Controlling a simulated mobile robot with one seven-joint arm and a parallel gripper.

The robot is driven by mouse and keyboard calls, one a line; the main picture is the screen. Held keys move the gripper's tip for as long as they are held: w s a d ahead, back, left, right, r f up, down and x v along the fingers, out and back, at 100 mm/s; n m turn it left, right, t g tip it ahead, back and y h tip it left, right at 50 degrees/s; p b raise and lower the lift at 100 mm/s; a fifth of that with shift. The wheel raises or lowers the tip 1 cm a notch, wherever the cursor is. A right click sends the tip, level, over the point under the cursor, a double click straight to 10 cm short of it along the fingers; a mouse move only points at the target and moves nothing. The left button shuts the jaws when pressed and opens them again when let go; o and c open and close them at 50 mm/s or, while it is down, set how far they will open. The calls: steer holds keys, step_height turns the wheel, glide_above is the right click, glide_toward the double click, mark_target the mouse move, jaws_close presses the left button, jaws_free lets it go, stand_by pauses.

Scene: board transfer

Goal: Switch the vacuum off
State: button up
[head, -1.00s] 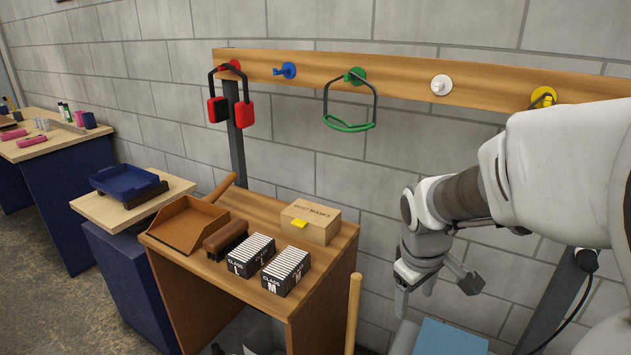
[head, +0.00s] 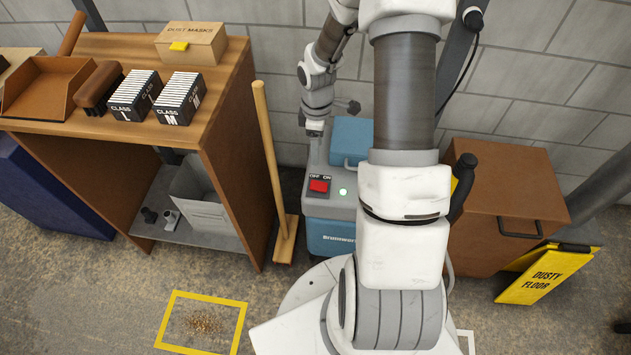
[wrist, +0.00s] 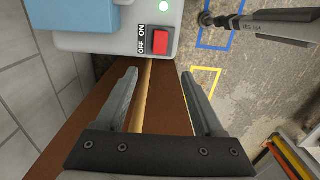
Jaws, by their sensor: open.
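The vacuum (head: 333,238) is a blue and grey machine on the floor against the wall. On its grey top (wrist: 105,42) is a red rocker switch (head: 319,186), marked OFF and ON, beside a lit green light (head: 343,191). I cannot tell which side of the rocker is pressed. My gripper (head: 328,120) is above and behind the switch in the head view. In the wrist view my gripper (wrist: 160,76) is open and empty, and the red switch (wrist: 160,42) shows beyond the gap between its fingers, apart from them.
A wooden shelf unit (head: 228,130) stands left, with a broom (head: 272,150) beside it. A brown cabinet (head: 505,190) and a yellow "Dusty floor" sign (head: 543,275) stand right. Debris (head: 203,324) lies inside a yellow floor frame (head: 240,318).

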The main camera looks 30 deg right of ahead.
mark_target(316, 185)
step_height(316, 185, down, 16)
steer(key=b, duration=0.3)
steer(key=shift+b, duration=0.4)
steer(key=shift+r, duration=0.1)
jaws_close()
